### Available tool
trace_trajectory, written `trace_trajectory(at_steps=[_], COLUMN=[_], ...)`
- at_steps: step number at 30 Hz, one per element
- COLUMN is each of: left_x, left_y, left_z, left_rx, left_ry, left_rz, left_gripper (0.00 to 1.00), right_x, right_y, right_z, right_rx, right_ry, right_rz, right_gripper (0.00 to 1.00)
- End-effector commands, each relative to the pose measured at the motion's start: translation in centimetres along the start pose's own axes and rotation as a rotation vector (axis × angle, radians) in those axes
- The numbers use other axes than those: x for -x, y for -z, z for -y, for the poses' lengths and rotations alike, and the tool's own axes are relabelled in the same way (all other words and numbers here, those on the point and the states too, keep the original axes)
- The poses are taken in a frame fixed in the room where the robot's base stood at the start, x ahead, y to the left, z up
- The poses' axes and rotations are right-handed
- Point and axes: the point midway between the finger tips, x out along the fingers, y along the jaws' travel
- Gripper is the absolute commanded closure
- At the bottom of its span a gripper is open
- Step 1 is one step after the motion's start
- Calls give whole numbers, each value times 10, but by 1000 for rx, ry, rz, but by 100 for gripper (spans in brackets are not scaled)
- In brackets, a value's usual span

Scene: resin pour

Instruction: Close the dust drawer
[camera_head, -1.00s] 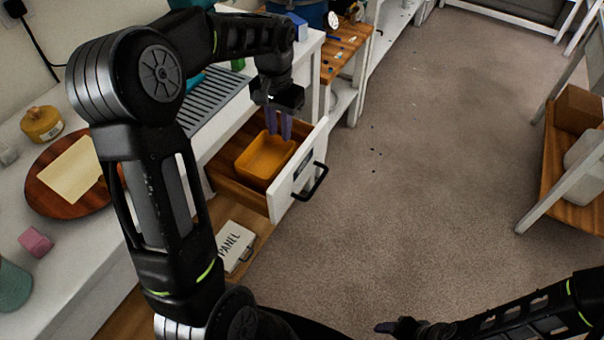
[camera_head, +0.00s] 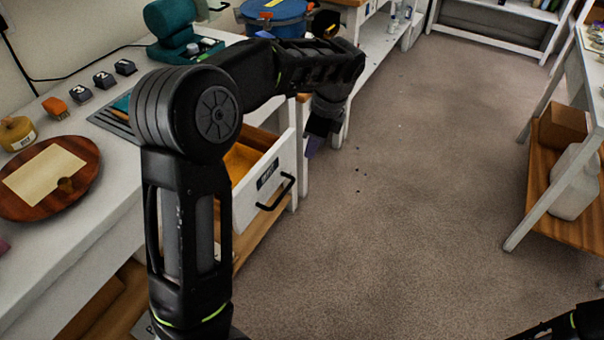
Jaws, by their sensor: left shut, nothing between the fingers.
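The dust drawer (camera_head: 250,203) stands pulled out from the white bench. Its white front has a dark label and a black bar handle (camera_head: 277,192). An orange tray (camera_head: 238,162) sits inside, partly hidden behind my left arm. My left gripper (camera_head: 311,147) is shut and empty. It points down beyond the drawer's far front corner, to the right of the front panel in the picture. I see no contact with the handle. Only part of my right arm shows at the bottom right; its gripper is out of view.
A round wooden board (camera_head: 84,180) with a paper sheet lies on the bench (camera_head: 60,245) at left. A teal machine (camera_head: 175,28) and a blue pot (camera_head: 275,17) stand farther back. Open floor (camera_head: 400,200) lies right of the drawer. A shelf unit (camera_head: 520,215) stands at right.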

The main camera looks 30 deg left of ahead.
Motion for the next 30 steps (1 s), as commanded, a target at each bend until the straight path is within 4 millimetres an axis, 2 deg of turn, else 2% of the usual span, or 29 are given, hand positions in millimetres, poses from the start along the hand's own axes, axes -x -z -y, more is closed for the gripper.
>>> trace_trajectory(at_steps=[3,6,19,23,30], left_x=[2,1,-3,-15,-55], left_y=[-6,-6,-6,-6,-6], left_z=[0,-1,-2,-2,-3], left_rx=[-156,-210,-214,-214,-214], left_ry=[-6,-8,-10,-11,-13], left_rz=[15,15,14,15,15], left_gripper=[100,100,100,100,100], right_x=[1,1,0,0,-1], right_y=[0,0,0,0,0], right_z=[1,1,1,0,0], right_rx=[1,2,1,1,1], right_ry=[1,1,1,1,1], right_rz=[0,0,0,0,0], right_gripper=[40,40,40,40,40])
